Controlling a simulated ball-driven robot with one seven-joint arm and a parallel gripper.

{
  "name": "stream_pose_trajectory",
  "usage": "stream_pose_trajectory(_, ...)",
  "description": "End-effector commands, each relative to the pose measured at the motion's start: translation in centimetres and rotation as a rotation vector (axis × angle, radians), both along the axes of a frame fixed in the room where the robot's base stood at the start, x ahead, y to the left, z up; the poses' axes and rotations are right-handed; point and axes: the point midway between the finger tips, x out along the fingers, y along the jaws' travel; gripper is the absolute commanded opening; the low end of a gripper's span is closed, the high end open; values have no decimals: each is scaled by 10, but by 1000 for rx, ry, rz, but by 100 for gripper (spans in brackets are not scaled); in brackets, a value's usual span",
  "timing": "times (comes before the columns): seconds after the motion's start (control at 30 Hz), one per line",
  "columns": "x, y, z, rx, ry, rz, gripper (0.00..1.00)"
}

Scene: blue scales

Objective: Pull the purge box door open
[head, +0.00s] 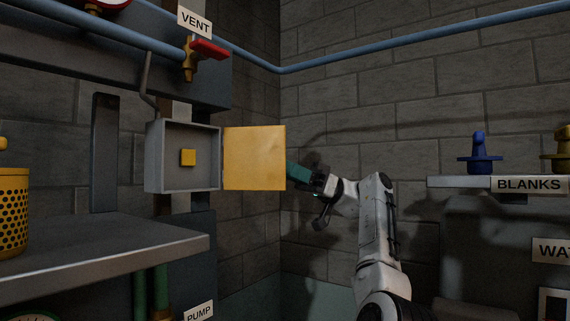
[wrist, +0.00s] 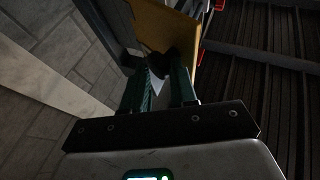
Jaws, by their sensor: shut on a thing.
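The purge box (head: 153,157) is a grey open-fronted box on the wall, with a small yellow square button (head: 187,157) inside. Its yellow door (head: 254,158) stands swung open to the right of the box, its broad face toward the head camera. My gripper (head: 292,172) is at the door's right edge, with its green fingers partly hidden behind the door. In the wrist view my gripper (wrist: 160,85) is shut on a dark part at the yellow door (wrist: 165,27), likely its handle. The exact grip is dark and hard to make out.
A grey shelf (head: 100,245) juts out below left, holding a yellow perforated can (head: 13,212). A red-handled vent valve (head: 207,49) and blue pipe (head: 420,37) run above. A shelf labelled BLANKS (head: 460,182) with a blue knobbed piece (head: 479,155) stands right.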

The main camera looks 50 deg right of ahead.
Motion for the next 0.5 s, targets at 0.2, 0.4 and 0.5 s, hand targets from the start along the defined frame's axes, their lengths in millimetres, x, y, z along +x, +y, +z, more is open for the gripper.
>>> stream_pose_trajectory(0.2, 10, 9, 1, 6, 17, 12, 0)
stream_pose_trajectory(0.4, 10, 9, 1, 6, 17, 12, 0)
stream_pose_trajectory(0.5, 11, 9, 1, 6, 17, 11, 30)
